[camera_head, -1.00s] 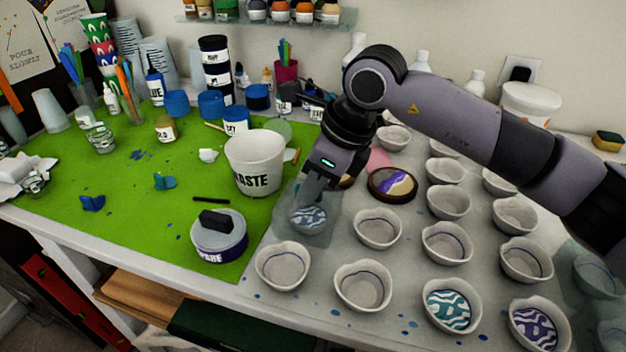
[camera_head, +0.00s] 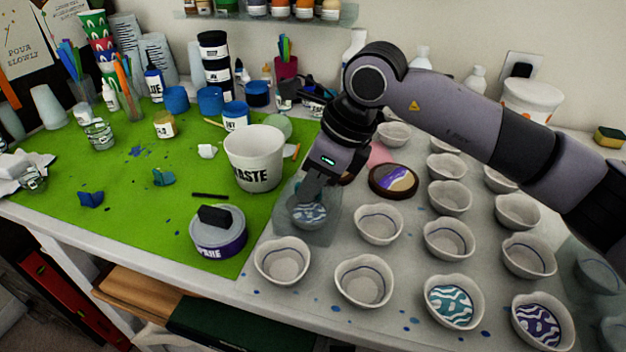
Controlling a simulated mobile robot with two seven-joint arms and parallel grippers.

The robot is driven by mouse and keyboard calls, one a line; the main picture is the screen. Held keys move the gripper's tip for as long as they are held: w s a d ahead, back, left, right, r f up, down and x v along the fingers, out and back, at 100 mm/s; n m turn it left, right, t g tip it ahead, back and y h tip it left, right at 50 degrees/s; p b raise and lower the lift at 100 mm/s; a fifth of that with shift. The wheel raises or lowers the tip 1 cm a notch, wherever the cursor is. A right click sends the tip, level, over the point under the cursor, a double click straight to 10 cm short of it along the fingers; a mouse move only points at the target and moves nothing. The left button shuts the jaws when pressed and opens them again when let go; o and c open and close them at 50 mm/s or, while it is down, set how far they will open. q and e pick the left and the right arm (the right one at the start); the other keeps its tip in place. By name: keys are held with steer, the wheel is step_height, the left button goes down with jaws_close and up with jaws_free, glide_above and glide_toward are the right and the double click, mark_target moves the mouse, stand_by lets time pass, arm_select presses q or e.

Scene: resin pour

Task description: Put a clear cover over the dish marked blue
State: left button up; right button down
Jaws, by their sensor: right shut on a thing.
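My right gripper (camera_head: 308,196) comes down from the upper right and is shut on a clear cover (camera_head: 326,234). A dish with blue and white swirls (camera_head: 309,215) shows through the cover, below the fingertips. The cover surrounds this dish in the picture; I cannot tell whether its rim rests on the table. The fingers hide part of the cover's top. Another clear cover (camera_head: 590,268) stands at the right edge over a pale dish. My left gripper is not in view.
A white WASTE tub (camera_head: 253,158) stands close to the left of the held cover. Several empty dishes (camera_head: 378,224) stand to the right and in front. A round purple-labelled tin (camera_head: 218,232) sits on the green mat (camera_head: 130,215). A round painted piece (camera_head: 393,181) lies right of the gripper.

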stand_by(0.4)
steer(key=c, duration=1.1)
jaws_free()
steer(key=shift+o, duration=0.2)
steer(key=v, duration=0.7)
steer(key=shift+b, duration=0.4)
